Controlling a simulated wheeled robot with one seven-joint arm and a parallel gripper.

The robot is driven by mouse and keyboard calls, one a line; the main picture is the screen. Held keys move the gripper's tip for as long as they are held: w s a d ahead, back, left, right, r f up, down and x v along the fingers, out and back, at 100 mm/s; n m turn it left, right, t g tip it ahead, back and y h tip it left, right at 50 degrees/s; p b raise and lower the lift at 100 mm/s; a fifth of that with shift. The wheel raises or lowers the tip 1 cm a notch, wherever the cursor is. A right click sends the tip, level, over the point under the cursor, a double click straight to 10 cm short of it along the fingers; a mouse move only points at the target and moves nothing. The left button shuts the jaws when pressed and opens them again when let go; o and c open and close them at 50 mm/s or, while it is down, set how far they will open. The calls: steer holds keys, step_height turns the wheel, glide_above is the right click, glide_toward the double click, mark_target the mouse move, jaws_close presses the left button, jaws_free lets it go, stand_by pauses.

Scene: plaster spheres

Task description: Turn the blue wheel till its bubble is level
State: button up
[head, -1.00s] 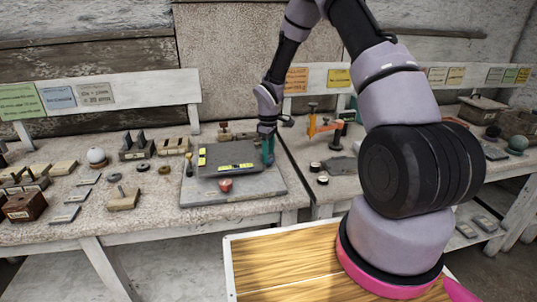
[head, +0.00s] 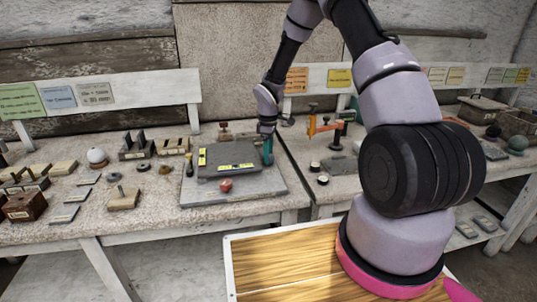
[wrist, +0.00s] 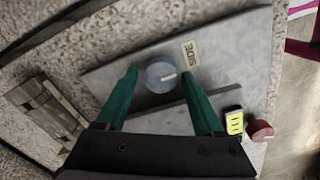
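The blue wheel (wrist: 161,76) shows in the wrist view as a blue-grey disc with a pale line, beside a "SIDE" label (wrist: 190,53). My gripper (wrist: 160,77) has its green fingers on either side of the wheel, with small gaps visible. In the head view my gripper (head: 267,150) is at the right edge of a dark plate (head: 232,157), and the wheel is hidden there. The plate carries several yellow level vials; one vial (wrist: 234,122) shows in the wrist view. Its bubble is too small to read.
The plate rests above a grey stone slab (head: 265,187) on the bench. A red knob (head: 226,185) is at the plate's front and another (head: 223,127) behind it. Small blocks and a white sphere (head: 97,156) lie to the left. An orange clamp (head: 318,125) stands to the right.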

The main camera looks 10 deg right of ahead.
stand_by(0.3)
step_height(320, 180, up, 11)
steer(key=shift+f, duration=0.15)
stand_by(0.3)
steer(key=s+d+r+m+t, duration=0.15)
steer(key=s+r+m, duration=0.3)
steer(key=r, duration=0.55)
steer(key=s+d+r+m+t, duration=0.1)
steer(key=s+d+r+m, duration=0.2)
steer(key=s+r, duration=0.5)
steer(key=s+r+m+t+y, duration=0.1)
steer(key=s+r+m, duration=0.3)
steer(key=s, duration=0.5)
steer(key=s+d+r+m+t+y, duration=0.1)
steer(key=s+r+m+t, duration=0.2)
steer(key=s+r+m, duration=0.2)
steer(key=s+r, duration=0.3)
steer(key=shift+s+d+r+t, duration=0.2)
steer(key=shift+s+d+t, duration=0.05)
steer(key=shift+s+t, duration=0.15)
steer(key=shift+m, duration=0.25)
